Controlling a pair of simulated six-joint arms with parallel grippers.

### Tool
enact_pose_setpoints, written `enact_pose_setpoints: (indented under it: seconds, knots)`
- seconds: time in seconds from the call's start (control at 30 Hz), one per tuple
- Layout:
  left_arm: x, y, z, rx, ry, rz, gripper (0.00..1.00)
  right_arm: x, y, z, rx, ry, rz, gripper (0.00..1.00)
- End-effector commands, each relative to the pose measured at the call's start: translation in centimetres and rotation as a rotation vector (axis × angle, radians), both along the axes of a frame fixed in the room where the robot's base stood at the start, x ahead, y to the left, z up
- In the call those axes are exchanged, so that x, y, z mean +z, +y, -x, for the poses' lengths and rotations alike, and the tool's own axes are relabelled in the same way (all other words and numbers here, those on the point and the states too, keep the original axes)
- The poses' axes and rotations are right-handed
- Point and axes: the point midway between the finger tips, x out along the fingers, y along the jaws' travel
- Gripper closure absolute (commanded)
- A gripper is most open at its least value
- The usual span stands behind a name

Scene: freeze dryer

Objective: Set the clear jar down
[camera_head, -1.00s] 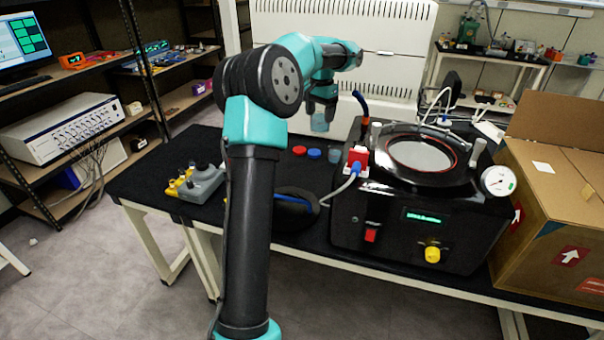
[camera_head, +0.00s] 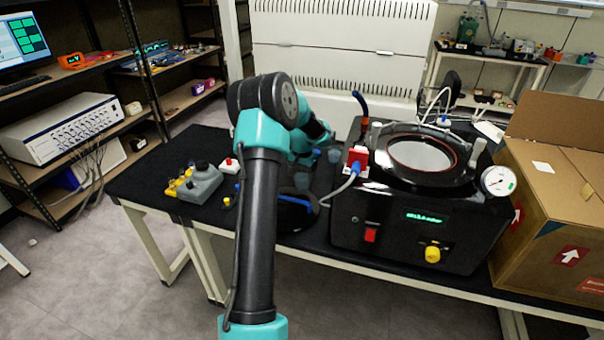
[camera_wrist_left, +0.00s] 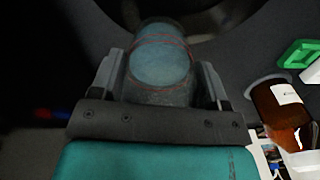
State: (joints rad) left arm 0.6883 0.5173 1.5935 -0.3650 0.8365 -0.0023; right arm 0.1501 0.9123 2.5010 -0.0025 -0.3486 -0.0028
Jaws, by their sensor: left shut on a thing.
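The clear jar (camera_head: 302,181) is bluish and see-through, and is low over the black table top behind the round black device. In the left wrist view the jar (camera_wrist_left: 160,62) sits between the two fingers, with thin red lines around it. My left gripper (camera_wrist_left: 158,88) is shut on it. In the head view the left gripper (camera_head: 303,164) is partly hidden by my own arm. I cannot tell whether the jar's base touches the table. My right gripper is not in view.
The black freeze dryer (camera_head: 420,230) stands just right, with a second bluish jar (camera_head: 335,156) and a blue cap (camera_head: 316,153) by its left side. A grey block with yellow parts (camera_head: 200,182) lies left. A brown bottle (camera_wrist_left: 283,112) shows in the wrist view.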

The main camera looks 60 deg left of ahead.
Motion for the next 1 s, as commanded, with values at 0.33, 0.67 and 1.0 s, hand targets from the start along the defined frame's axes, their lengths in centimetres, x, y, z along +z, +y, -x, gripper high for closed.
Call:
enact_pose_setpoints:
  seconds: [0.33, 0.67, 1.0]
  knots:
    - [-0.2, 1.9, -1.2, 0.002, -0.001, -0.002, 0.62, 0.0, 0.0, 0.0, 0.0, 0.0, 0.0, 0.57]
    - [-0.6, 5.8, -3.8, 0.0, -0.001, -0.002, 0.62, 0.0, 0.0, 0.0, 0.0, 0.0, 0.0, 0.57]
    - [-1.1, 9.3, -6.0, 0.001, -0.001, 0.0, 0.62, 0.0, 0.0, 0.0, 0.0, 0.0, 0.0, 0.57]
